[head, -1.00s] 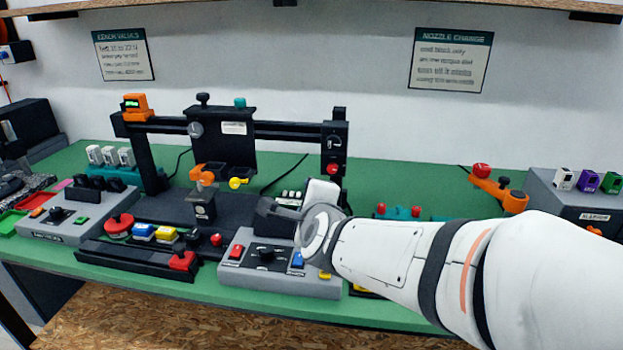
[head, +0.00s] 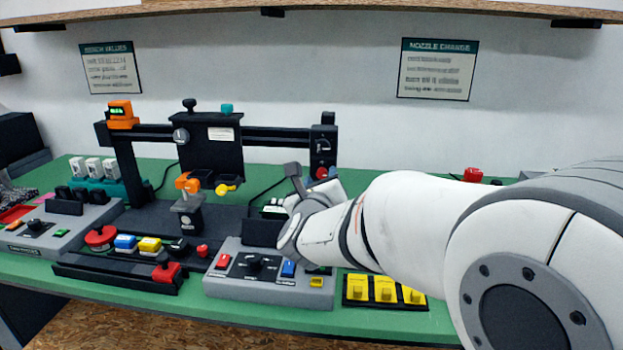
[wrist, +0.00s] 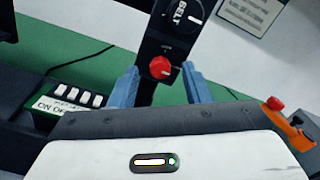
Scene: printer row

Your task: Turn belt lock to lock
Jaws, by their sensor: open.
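A black upright post at the right end of the printer's gantry carries a dark round dial (wrist: 180,12) with a white mark, beside the word BELT. Below it is a red knob (wrist: 160,67) with a short pale mark; the small print around it is unreadable. In the head view the dial (head: 325,146) and the red knob (head: 321,173) show on the post. My gripper (wrist: 160,70) is open, its two blue-grey fingers either side of the red knob in the wrist view. I cannot tell how far short of the knob the fingertips are. In the head view my gripper (head: 293,173) is just left of and below the post.
A grey control box (head: 250,285) with buttons and a black knob stands below my gripper. Yellow switches (head: 384,290) sit to its right. White switches (wrist: 77,95) marked ON and OFF are at left in the wrist view. The wall is behind the post.

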